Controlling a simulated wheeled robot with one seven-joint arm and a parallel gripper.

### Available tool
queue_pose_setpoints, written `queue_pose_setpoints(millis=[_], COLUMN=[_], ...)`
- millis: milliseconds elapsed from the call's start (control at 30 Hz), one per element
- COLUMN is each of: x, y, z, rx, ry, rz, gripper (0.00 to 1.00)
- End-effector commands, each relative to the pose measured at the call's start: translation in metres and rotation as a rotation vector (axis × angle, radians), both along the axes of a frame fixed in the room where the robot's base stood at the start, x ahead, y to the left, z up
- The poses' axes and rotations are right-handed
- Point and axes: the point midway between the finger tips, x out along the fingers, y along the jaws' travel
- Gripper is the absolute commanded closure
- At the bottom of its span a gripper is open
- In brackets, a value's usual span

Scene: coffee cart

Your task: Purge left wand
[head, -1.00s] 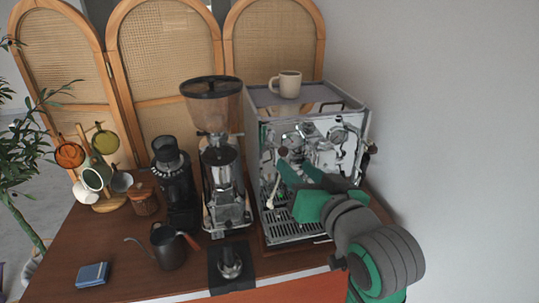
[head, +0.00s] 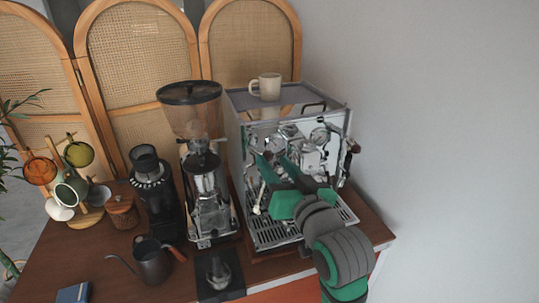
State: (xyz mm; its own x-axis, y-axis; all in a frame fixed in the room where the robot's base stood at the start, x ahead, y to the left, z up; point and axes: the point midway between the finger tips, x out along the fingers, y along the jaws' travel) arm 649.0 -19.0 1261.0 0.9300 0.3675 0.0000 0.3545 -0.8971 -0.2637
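The chrome espresso machine (head: 292,140) stands at the right end of the wooden cart. Its left wand (head: 261,194), thin with a pale lower end, hangs at the front left, above the drip tray (head: 272,234). A dark knob (head: 267,156) shows above the wand. My gripper (head: 273,160), with green fingers, reaches up to the machine's left front by this knob. The two fingers look apart, with nothing visible held between them. Whether a finger touches the knob is unclear. My gripper and wrist hide part of the machine's front.
A cream mug (head: 266,86) sits on top of the machine. The grinder (head: 206,190) stands close to its left, with a tamper (head: 217,272) in front. A kettle (head: 152,263) and a mug tree (head: 86,212) are further left. A bare wall is on the right.

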Motion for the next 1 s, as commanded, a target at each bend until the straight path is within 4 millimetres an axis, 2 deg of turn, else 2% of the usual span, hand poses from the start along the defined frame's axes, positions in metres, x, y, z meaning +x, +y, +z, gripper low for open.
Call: queue_pose_setpoints(millis=[100, 300, 700, 767, 867, 933, 967, 1000], x=[0.019, 0.039, 0.045, 0.045, 0.045, 0.045, 0.046, 0.045], y=[0.009, 0.017, 0.02, 0.02, 0.02, 0.02, 0.006, 0.011], z=[0.0, 0.0, 0.0, 0.0, 0.0, 0.0, 0.0, 0.0], rx=[-0.001, 0.0, 0.0, 0.0, 0.0, 0.0, 0.002, 0.001], ry=[0.001, 0.0, 0.0, 0.0, 0.0, 0.0, 0.001, 0.001], rz=[0.002, 0.003, 0.003, 0.003, 0.003, 0.002, -0.003, -0.001], gripper=[0.6, 0.6, 0.6, 0.72, 0.96, 1.0, 1.0, 1.0])
